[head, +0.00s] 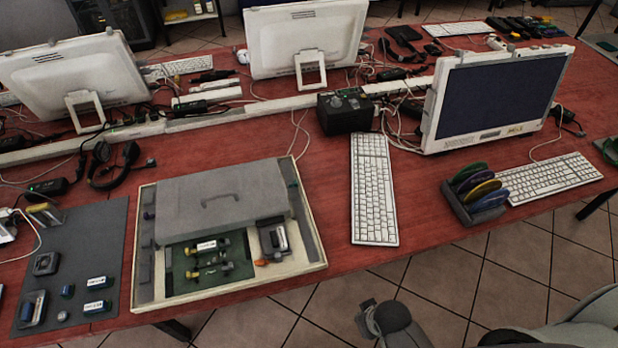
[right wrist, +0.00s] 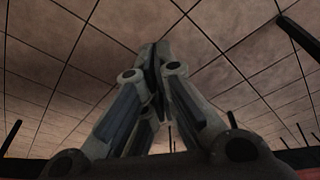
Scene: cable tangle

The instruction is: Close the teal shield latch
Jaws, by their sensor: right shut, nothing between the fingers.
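A cream tray (head: 314,262) on the red table holds a grey shield plate (head: 215,200) with a handle, lying flat over its back part. In front of the plate is a dark green board (head: 180,278) with small connectors and labels. A grey block with a white piece (head: 273,238) sits at the right of the board, with an orange piece (head: 262,262) beside it. My right gripper (right wrist: 153,60) is shut and empty, over the tiled floor; part of my right arm shows low in the head view. My left gripper is not in view.
A grey mat (head: 100,235) with loose parts lies left of the tray. A white keyboard (head: 373,190) and a rack of coloured discs (head: 476,192) are to the right. Monitors and a black box (head: 345,112) stand behind. Red table is bare between tray and keyboard.

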